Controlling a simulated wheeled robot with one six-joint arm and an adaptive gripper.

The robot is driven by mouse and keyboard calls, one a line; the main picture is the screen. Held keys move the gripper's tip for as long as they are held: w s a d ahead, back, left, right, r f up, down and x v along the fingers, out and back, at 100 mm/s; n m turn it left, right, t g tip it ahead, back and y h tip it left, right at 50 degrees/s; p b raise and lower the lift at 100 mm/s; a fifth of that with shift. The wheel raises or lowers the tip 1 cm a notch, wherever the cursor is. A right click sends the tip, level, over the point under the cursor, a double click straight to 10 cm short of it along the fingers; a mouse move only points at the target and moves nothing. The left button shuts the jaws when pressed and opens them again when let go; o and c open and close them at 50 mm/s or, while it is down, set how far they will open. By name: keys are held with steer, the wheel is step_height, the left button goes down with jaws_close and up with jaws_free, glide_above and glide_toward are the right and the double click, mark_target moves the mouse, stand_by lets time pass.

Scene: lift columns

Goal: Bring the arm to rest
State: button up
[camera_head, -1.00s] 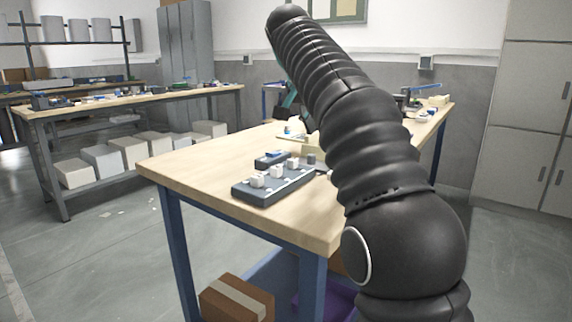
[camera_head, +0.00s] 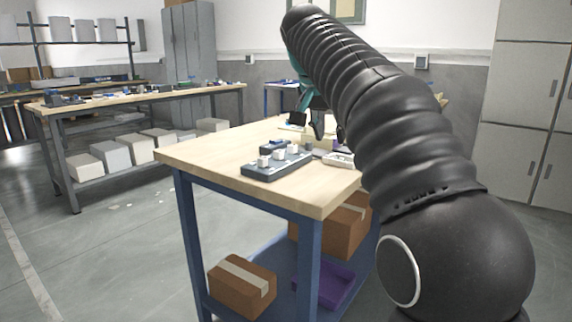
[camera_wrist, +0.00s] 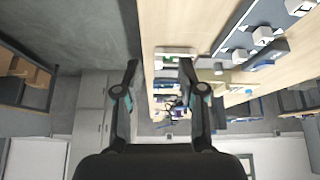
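My black ribbed arm (camera_head: 390,130) reaches up and away over the right side of the wooden table (camera_head: 215,155). My gripper (camera_head: 318,122) shows partly behind the arm in the head view, above the far part of the table. In the wrist view my gripper (camera_wrist: 158,64) has its two dark fingers well apart, with nothing between them. The table (camera_wrist: 165,20) lies beyond the fingertips there. The arm hides part of the tabletop and its right edge.
A grey block with white numbered cubes (camera_head: 262,172) lies near the table's front. Cardboard boxes (camera_head: 243,287) and a purple bin (camera_head: 325,284) sit on its lower shelf. A long workbench (camera_head: 150,92) stands at the left, tall cabinets (camera_head: 525,110) at the right.

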steer(key=s+d+f+n+y, duration=0.1)
steer(key=s+d+f+n, duration=0.15)
steer(key=s+f, duration=0.4)
steer(key=s+d+f+n+y, duration=0.1)
steer(key=s+d+f+n, duration=0.15)
steer(key=s, duration=0.75)
steer(key=s+d+f+n+y, duration=0.1)
steer(key=s+f, duration=1.4)
steer(key=f, duration=0.3)
steer(key=shift+s+d+f+t, duration=0.3)
steer(key=shift+s+f, duration=0.05)
steer(key=shift+s, duration=0.05)
stand_by(2.2)
steer(key=shift+a+n, duration=0.3)
steer(key=shift+a, duration=0.2)
